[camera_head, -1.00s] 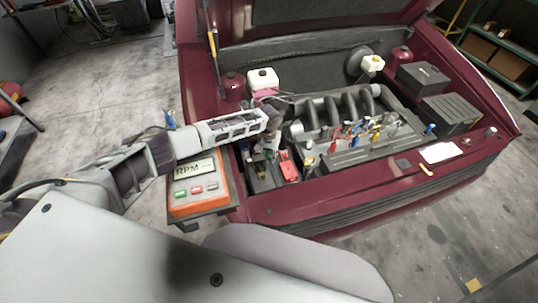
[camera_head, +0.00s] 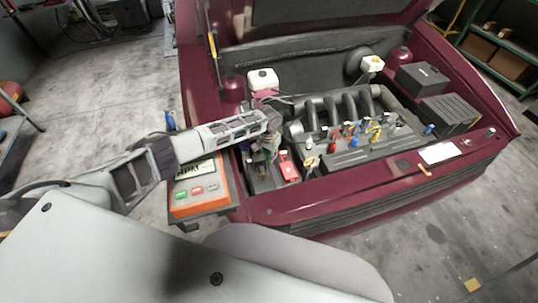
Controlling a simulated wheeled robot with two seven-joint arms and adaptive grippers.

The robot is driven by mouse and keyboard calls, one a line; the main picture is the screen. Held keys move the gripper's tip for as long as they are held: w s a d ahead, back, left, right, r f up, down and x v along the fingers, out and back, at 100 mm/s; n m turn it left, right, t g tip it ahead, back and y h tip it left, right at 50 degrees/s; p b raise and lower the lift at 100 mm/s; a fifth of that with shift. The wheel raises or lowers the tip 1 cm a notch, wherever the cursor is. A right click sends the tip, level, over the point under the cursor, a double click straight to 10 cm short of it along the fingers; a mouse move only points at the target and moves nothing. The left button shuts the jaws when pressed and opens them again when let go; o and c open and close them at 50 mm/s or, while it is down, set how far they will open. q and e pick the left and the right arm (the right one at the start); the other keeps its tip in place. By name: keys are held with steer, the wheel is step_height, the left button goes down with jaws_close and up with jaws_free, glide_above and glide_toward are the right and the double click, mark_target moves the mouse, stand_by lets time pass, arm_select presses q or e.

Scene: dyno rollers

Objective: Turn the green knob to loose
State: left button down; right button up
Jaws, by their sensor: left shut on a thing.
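My left gripper (camera_head: 264,150) points down over the black battery (camera_head: 264,178) at the front left of the engine bay. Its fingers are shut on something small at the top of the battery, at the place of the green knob. The knob is mostly hidden by the fingers, so I cannot tell its turn position. A red terminal cover (camera_head: 289,168) stands just right of the fingers, close to them. My right gripper is not in view.
An orange RPM tester (camera_head: 199,207) sits on a tray left of the battery, partly behind my left arm. Several coloured plugs (camera_head: 358,134) stand on the engine to the right. The maroon front edge (camera_head: 330,200) of the car lies nearest me.

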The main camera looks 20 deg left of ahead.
arm_select(q)
steer(key=m, duration=0.4)
steer(key=shift+p, duration=0.4)
steer(key=shift+m, duration=2)
steer(key=c, duration=1.2)
jaws_free()
steer(key=shift+r, duration=0.15)
step_height(320, 180, up, 12)
